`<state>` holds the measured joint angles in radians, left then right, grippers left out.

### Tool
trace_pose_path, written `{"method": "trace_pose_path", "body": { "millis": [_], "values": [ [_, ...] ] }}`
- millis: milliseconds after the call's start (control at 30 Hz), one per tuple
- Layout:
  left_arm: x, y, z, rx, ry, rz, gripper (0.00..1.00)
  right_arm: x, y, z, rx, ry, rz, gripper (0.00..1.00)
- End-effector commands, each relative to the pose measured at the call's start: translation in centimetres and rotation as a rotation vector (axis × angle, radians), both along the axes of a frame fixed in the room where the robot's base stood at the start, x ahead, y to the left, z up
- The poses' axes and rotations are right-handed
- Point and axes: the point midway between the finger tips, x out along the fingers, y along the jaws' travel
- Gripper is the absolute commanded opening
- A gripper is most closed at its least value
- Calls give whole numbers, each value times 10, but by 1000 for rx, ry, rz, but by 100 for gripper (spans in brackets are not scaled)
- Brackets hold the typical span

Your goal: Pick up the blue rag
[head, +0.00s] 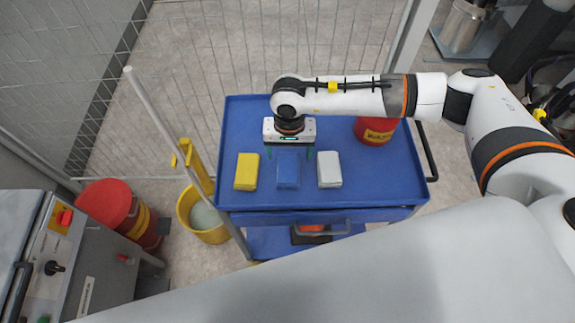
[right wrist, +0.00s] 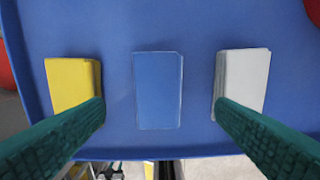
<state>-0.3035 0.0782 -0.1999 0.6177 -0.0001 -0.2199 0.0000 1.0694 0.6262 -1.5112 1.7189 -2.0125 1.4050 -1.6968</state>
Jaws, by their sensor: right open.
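The blue rag (head: 289,174) is a folded block lying on the blue cart tray between a yellow rag and a white rag. In the right wrist view the blue rag (right wrist: 158,90) lies in the middle, between my two green fingers. My right gripper (head: 290,153) is open and empty, above the tray at the far part of the blue rag. In the right wrist view my right gripper (right wrist: 160,105) has its fingers wide apart, one on each side of the blue rag. I cannot tell its exact height. My left gripper is not in view.
The yellow rag (head: 247,171) and the white rag (head: 329,169) lie close on either side. A red can (head: 376,129) stands on the right of the blue tray (head: 370,186). A yellow mop bucket (head: 205,222) and a pole stand left of the cart. A wire fence rises behind.

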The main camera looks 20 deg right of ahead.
Motion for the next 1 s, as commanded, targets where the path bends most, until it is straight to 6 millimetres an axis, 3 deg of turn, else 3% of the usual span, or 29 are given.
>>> {"method": "trace_pose_path", "body": {
  "millis": [333, 600, 867, 1000],
  "values": [
    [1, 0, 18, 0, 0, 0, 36, -2, 3, -31, 2, 5, -2, 79],
    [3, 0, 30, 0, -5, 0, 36, -3, 4, -68, 3, 3, -3, 79],
    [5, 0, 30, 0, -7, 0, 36, -2, 4, -72, 4, 1, -2, 79],
    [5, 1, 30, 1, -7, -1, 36, -2, 4, -72, 4, 1, -2, 58]
  ]
}}
